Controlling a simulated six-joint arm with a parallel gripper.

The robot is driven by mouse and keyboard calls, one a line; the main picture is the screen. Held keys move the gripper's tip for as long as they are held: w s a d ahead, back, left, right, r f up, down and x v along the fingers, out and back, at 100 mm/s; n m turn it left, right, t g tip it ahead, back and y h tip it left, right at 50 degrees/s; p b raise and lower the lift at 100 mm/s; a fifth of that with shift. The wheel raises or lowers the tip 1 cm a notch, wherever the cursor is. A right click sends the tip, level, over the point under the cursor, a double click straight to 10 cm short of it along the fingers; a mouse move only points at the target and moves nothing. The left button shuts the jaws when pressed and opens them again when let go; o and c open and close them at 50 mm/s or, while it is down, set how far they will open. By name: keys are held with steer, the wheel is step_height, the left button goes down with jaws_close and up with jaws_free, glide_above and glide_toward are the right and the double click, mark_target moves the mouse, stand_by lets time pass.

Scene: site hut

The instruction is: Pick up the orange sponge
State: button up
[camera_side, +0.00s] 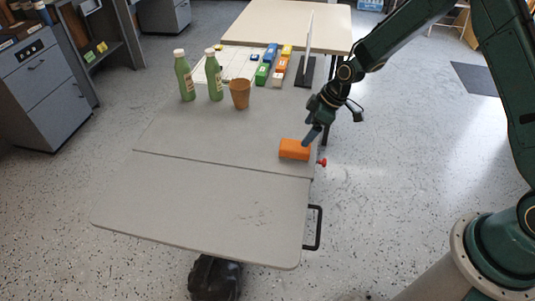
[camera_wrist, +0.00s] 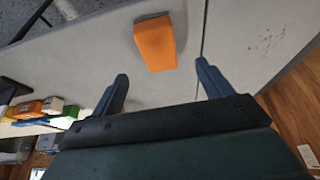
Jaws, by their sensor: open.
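The orange sponge (camera_side: 294,150) lies on the grey folding table (camera_side: 200,200), near its right edge in the side view and close to the table's seam. My gripper (camera_side: 308,136) is just above and beside the sponge in that view; whether it touches cannot be told there. In the wrist view the sponge (camera_wrist: 155,43) lies ahead of the fingertips, roughly centred between them. My gripper (camera_wrist: 160,78) is open there, with its two blue fingers apart and nothing between them.
Two green bottles (camera_side: 185,77) and a brown cup (camera_side: 239,94) stand further back on the table. Several coloured blocks (camera_side: 268,64) and an upright panel on a black base (camera_side: 306,68) are behind. The table's front half is clear. A black handle (camera_side: 314,228) sits at the right edge.

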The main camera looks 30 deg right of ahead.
mark_target(296, 145)
steer(key=shift+x, duration=1.85)
steer(key=shift+f, duration=0.1)
steer(key=shift+x, duration=2.4)
steer(key=shift+w, duration=0.2)
steer(key=shift+f, duration=0.3)
steer(key=shift+c, duration=0.2)
steer(key=c, duration=1.1)
step_height(296, 145, up, 21)
steer(key=shift+f, duration=0.2)
